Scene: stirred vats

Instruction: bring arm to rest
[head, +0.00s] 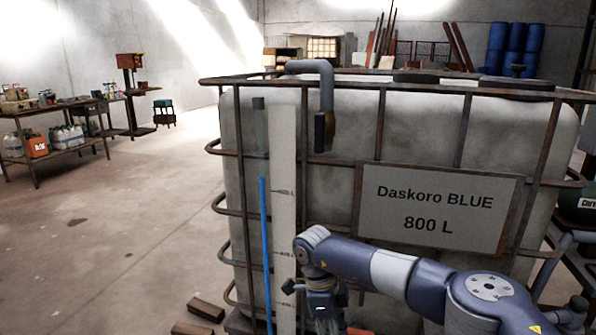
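My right arm comes in from the lower right, in front of a caged white vat (410,130). Its wrist bends down at the end. My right gripper (328,322) hangs below the wrist at the bottom edge of the view. Its fingers are small, dark and partly cut off, so their opening cannot be made out. I see nothing clearly held in it. My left arm and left gripper are out of view.
The vat has a sign (436,208) reading "Daskoro BLUE 800 L", a blue level tube (265,240) and a bent grey pipe (326,85). Wooden blocks (206,309) lie at its foot. A table (45,115) with bottles stands left. The floor between is clear.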

